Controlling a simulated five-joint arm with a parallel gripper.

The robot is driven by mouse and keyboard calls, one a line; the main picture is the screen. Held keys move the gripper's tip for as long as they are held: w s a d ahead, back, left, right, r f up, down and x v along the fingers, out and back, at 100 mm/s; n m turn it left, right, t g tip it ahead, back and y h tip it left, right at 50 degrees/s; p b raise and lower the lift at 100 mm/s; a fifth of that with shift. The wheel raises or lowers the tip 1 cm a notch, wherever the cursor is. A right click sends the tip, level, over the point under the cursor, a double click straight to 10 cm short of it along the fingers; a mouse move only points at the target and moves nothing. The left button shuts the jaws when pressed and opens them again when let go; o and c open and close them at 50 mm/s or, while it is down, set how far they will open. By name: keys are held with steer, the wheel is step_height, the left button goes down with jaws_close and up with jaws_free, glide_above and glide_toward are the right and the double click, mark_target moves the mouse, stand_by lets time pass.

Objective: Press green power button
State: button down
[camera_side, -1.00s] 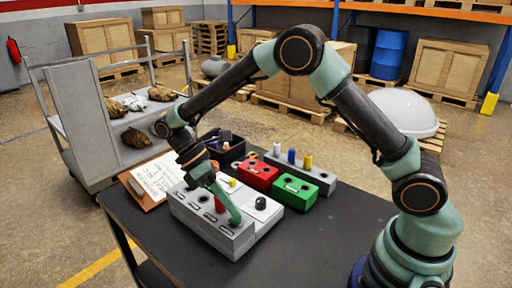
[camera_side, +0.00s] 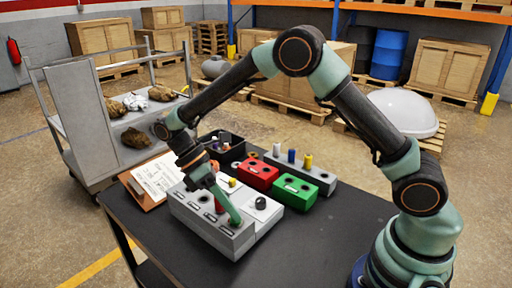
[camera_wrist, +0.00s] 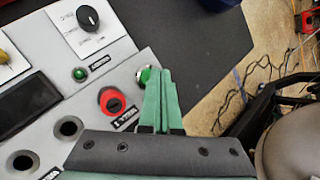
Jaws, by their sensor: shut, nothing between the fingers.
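The grey control box (camera_side: 205,224) sits on the dark table. In the wrist view its face (camera_wrist: 50,125) carries a green button (camera_wrist: 144,76) in a metal ring, partly hidden by my fingers. My gripper (camera_wrist: 162,71) is shut and empty. Its green fingertips overlap the right side of that button in the picture; I cannot tell whether they touch it. In the side view my gripper (camera_side: 236,222) points down at the box's near right part, and hides the button. A smaller green button or lamp (camera_wrist: 80,73) and a red button (camera_wrist: 111,101) are left of the fingers.
A black knob (camera_wrist: 88,19) on a white plate is at the box's back. Red (camera_side: 258,175) and green (camera_side: 295,192) boxes stand behind it. A clipboard (camera_side: 152,180) lies at left. The table's front right (camera_side: 310,240) is clear.

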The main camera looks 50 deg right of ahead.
mark_target(232, 219)
steer(key=shift+r, duration=0.15)
steer(key=shift+r, duration=3)
steer(key=shift+d+r, duration=0.15)
steer(key=shift+r, duration=0.1)
steer(key=s+d+r+m+t+y, duration=0.2)
steer(key=s+d+r+m+t, duration=0.4)
steer(key=d+r+m+t, duration=0.2)
steer(key=shift+d+r+m+t, duration=0.15)
steer(key=shift+d+m+t, duration=0.9)
steer(key=shift+m+t, duration=0.95)
steer(key=shift+n+t, duration=0.3)
